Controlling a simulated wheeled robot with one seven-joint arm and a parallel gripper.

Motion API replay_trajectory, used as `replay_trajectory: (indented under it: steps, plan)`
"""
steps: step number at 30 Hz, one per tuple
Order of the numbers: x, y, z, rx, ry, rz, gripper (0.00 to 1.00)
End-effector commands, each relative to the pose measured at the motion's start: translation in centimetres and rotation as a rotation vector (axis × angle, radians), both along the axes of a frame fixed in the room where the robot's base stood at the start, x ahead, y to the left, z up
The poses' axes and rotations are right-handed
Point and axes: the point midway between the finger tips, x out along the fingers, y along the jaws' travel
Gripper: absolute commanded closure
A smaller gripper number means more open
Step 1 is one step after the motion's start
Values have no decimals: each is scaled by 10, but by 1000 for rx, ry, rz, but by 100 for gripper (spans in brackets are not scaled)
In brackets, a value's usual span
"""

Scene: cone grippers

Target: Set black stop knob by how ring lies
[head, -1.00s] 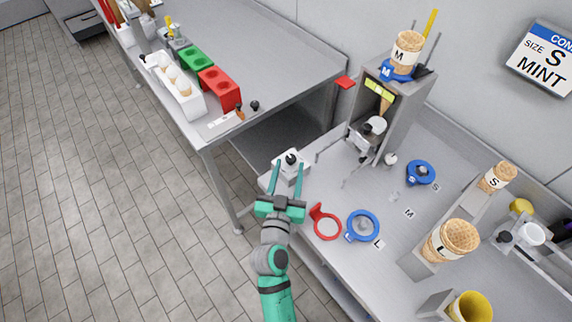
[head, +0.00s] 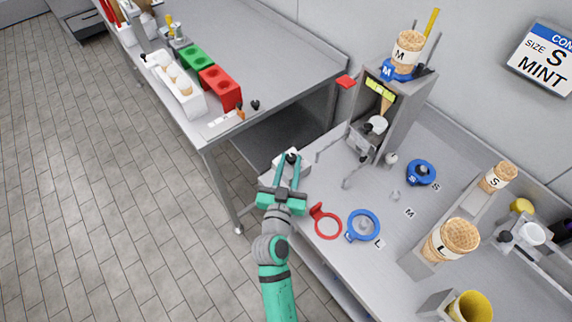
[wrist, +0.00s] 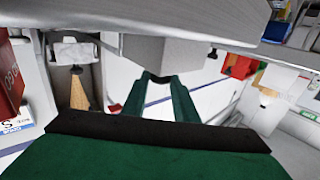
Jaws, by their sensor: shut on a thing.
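My gripper (head: 290,160) is at the small pale block (head: 280,165) at the left edge of the near bench. Its green fingers converge on the black knob (head: 292,157) on top of that block and are shut on it. The fingers hide part of the knob and block. A red ring (head: 327,236) with a raised tab lies flat on the bench, right of my gripper. Blue rings lie by the L label (head: 362,240) and the S label (head: 421,183).
A grey machine (head: 400,115) with a blue M ring (head: 388,72) and an M cone (head: 408,48) on top stands behind. A wall sign (head: 541,60) reads size S, mint. S and L cones stand at the right.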

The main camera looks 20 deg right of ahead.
Motion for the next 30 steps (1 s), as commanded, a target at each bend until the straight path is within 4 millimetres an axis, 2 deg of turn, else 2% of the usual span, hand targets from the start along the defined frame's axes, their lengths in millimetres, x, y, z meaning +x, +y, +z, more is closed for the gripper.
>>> replay_trajectory:
  steps: [14, 30]
  plan:
    - [4, 1, 1, -3, -1, -188, 96]
    - [12, 5, 3, -4, -5, -675, 96]
